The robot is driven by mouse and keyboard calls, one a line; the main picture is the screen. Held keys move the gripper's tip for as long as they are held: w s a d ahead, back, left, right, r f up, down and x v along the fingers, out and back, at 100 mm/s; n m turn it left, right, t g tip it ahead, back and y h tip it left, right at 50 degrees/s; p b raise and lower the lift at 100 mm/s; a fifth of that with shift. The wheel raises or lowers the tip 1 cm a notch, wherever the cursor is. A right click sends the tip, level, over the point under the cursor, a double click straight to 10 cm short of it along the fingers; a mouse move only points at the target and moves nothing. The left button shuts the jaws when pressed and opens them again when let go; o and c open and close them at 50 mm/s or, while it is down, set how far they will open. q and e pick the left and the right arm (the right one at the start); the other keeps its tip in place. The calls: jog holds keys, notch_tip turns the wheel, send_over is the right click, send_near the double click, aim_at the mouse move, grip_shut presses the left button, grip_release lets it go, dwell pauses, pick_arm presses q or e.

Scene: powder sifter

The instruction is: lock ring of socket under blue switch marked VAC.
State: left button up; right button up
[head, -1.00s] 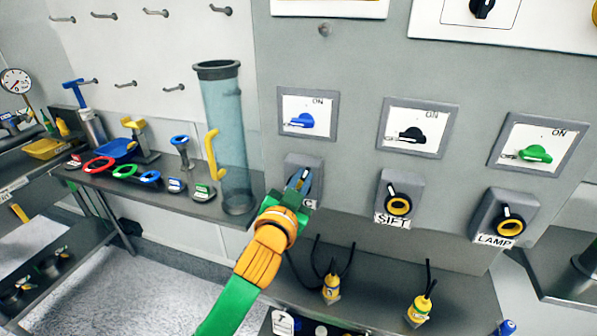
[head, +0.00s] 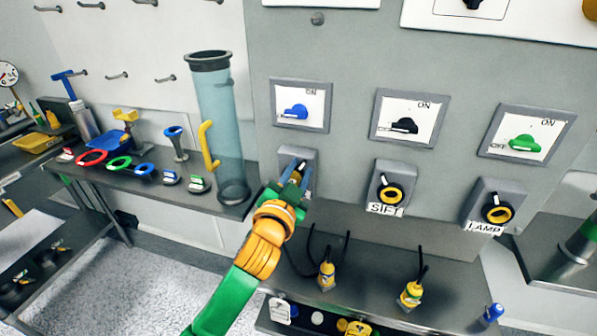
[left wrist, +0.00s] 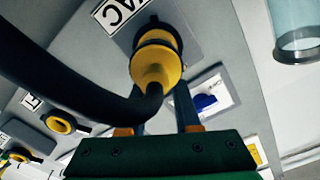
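The blue switch (head: 296,112) is on a white panel at the left of the grey cabinet. The VAC socket (head: 284,155) is below it, mostly hidden by my left gripper (head: 297,180). The left wrist view shows the VAC label (left wrist: 118,12) upside down, a yellow ring and body (left wrist: 157,65) at the socket, and a thick black cable or lever (left wrist: 60,80) crossing in front. My left gripper's fingers (left wrist: 158,115) are apart, one on each side of the yellow piece; whether they press on it is unclear. My right gripper is not in view.
The SIFT socket (head: 389,192) and LAMP socket (head: 497,212) are to the right. Two yellow plugs (head: 326,276) (head: 411,294) with black cables stand on the lower shelf. A clear tube (head: 217,125) with a yellow handle stands close at left, beside coloured rings on a bench.

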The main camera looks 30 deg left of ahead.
aim_at(301, 170)
pick_arm(q)
jog(key=shift+o, duration=0.3)
jog(key=shift+s, duration=0.1)
jog(key=shift+s+d, duration=0.1)
jog(key=shift+s, duration=0.15)
jog(key=b+v, duration=0.1)
jog(key=v, duration=0.2)
jog(key=shift+s+f, duration=0.15)
jog(key=shift+f, duration=0.05)
jog(key=p+v, duration=0.1)
jog(key=v, duration=0.2)
jog(key=shift+s+r, duration=0.1)
jog(key=shift+r, duration=0.1)
